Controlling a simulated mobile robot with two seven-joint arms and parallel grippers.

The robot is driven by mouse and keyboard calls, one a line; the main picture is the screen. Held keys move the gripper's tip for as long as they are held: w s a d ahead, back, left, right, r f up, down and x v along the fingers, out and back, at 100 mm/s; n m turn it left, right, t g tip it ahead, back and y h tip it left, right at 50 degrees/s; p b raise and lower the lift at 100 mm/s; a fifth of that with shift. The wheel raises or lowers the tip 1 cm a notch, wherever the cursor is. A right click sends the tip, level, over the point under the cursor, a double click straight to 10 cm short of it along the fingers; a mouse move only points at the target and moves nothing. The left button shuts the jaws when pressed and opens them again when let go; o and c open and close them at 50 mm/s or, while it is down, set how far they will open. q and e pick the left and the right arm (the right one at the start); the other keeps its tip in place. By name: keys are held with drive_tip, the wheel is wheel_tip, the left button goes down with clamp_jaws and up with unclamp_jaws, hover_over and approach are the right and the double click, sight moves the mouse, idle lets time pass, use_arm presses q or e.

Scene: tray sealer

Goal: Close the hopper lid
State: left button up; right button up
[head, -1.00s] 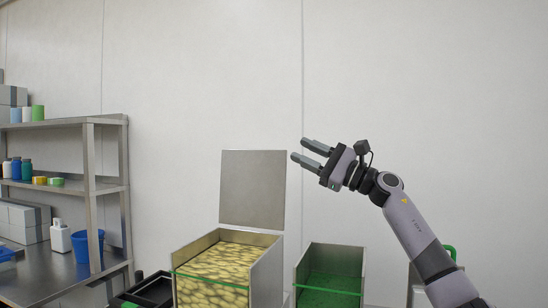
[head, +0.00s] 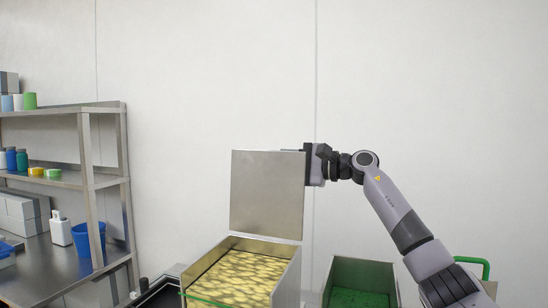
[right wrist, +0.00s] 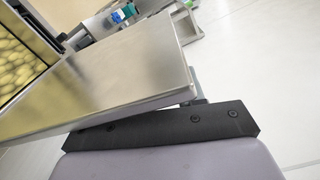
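The hopper lid (head: 267,195) is a flat grey metal plate standing upright, open, at the back of the hopper (head: 287,282). The hopper holds yellowish rounded pieces (head: 238,277). My right gripper (head: 314,164) is at the lid's upper right edge, with its fingers mostly hidden behind the plate. In the right wrist view the lid (right wrist: 125,70) crosses in front of the gripper, and only a small part of a finger (right wrist: 197,88) shows beyond its edge. I cannot tell whether it touches the lid or how far the fingers are apart. My left gripper is not in view.
A green-lined metal bin (head: 360,285) stands right of the hopper. A metal shelf (head: 70,182) with bottles, tubs and a blue bucket (head: 88,240) is at the left. A plain wall stands behind, and the space above the lid is free.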

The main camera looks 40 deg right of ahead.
drive_tip(key=shift+x, duration=0.9)
clamp_jaws()
drive_tip(key=shift+s, duration=0.1)
